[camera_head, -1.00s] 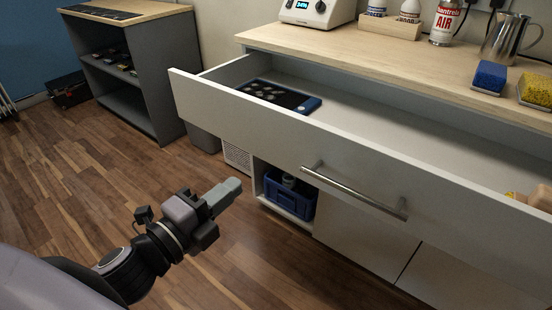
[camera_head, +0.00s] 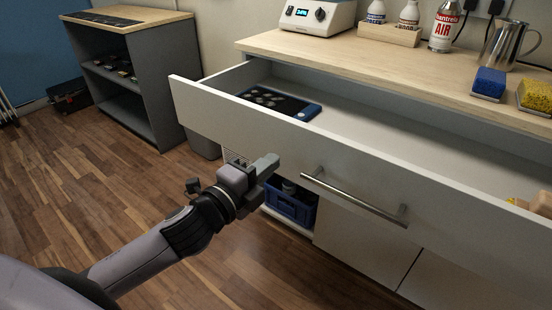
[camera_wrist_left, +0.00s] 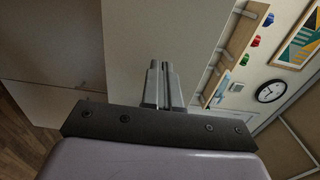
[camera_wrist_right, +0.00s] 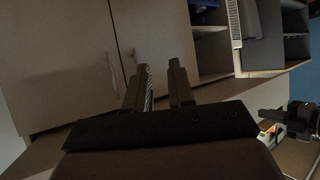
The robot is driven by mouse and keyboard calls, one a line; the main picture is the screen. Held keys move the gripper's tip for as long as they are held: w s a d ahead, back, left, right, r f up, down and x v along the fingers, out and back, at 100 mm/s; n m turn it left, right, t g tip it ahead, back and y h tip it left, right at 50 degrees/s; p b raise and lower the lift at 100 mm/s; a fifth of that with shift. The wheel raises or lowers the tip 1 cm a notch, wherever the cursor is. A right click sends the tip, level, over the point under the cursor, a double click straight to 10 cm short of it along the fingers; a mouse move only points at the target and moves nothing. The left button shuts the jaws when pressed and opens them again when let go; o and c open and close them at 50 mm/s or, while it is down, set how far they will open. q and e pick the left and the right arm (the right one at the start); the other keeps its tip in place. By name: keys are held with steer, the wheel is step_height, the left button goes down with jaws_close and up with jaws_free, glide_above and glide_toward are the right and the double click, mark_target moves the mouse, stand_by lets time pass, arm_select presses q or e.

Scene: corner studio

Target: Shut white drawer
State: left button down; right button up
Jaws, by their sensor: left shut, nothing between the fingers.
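The white drawer (camera_head: 290,146) is pulled well out under the wooden counter in the head view. Its front carries a long metal bar handle (camera_head: 352,198). A dark tray with round pieces (camera_head: 278,101) lies inside at the left. My left gripper (camera_head: 268,166) is shut and empty, left of the handle and near the drawer front's lower part; I cannot tell if it touches. In the left wrist view its fingers (camera_wrist_left: 160,84) are together in front of a pale panel. My right gripper (camera_wrist_right: 160,84) shows only in its own wrist view, fingers apart and empty, facing cabinet doors.
The counter (camera_head: 350,62) holds a white device (camera_head: 316,16), bottles in a wooden rack (camera_head: 388,34), a spray can, a metal jug and sponges. A blue crate (camera_head: 290,206) sits on a low shelf below the drawer. A grey shelf unit (camera_head: 140,80) stands at left. Floor is free between.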

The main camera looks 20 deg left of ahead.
mark_target(285, 151)
arm_select(q)
steer(key=shift+x, duration=0.95)
steer(key=shift+w+d, duration=0.15)
steer(key=shift+w, duration=0.35)
arm_select(e)
steer(key=shift+w+a+r, duration=0.15)
steer(key=shift+a+r, duration=0.15)
steer(key=shift+r, duration=0.1)
